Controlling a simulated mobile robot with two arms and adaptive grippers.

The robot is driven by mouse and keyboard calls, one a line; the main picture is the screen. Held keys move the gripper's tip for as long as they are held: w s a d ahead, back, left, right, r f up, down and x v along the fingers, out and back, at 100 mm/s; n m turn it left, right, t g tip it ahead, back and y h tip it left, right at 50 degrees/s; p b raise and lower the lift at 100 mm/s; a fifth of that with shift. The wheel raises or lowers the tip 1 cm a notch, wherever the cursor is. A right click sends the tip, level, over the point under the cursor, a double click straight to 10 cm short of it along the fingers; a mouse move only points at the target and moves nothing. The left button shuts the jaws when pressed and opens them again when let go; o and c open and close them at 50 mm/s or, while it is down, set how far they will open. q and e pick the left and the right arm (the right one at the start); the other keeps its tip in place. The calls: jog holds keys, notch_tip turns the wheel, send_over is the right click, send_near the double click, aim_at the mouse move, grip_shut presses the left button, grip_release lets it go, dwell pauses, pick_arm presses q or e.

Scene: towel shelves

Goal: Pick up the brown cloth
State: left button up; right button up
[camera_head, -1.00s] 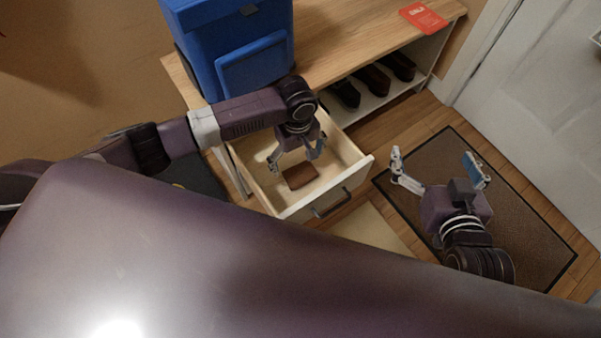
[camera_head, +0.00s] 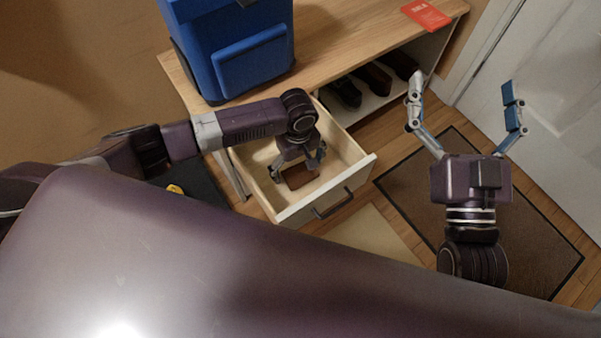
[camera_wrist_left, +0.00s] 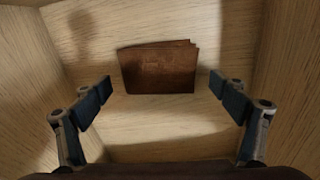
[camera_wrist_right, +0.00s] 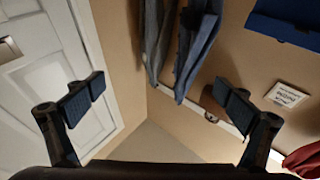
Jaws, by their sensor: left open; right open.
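The brown cloth (camera_head: 300,177) is a small folded piece lying flat on the floor of the open wooden drawer (camera_head: 287,209). In the left wrist view the cloth (camera_wrist_left: 158,68) lies beyond and between the fingertips, apart from them. My left gripper (camera_head: 297,169) is inside the drawer, pointing down over the cloth, open and empty; it also shows in the left wrist view (camera_wrist_left: 163,88). My right gripper (camera_head: 465,95) is open and empty above the dark doormat, far from the drawer. The left gripper partly hides the cloth in the head view.
The drawer walls stand close around my left gripper. A blue bag (camera_head: 232,50) stands on the wooden bench (camera_head: 330,50), with a red booklet (camera_head: 426,15) at its far end. Dark shoes (camera_head: 372,80) sit on the shelf below. A white door (camera_head: 545,70) is at the right.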

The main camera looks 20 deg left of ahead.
pick_arm(q)
jog(key=c, duration=0.8)
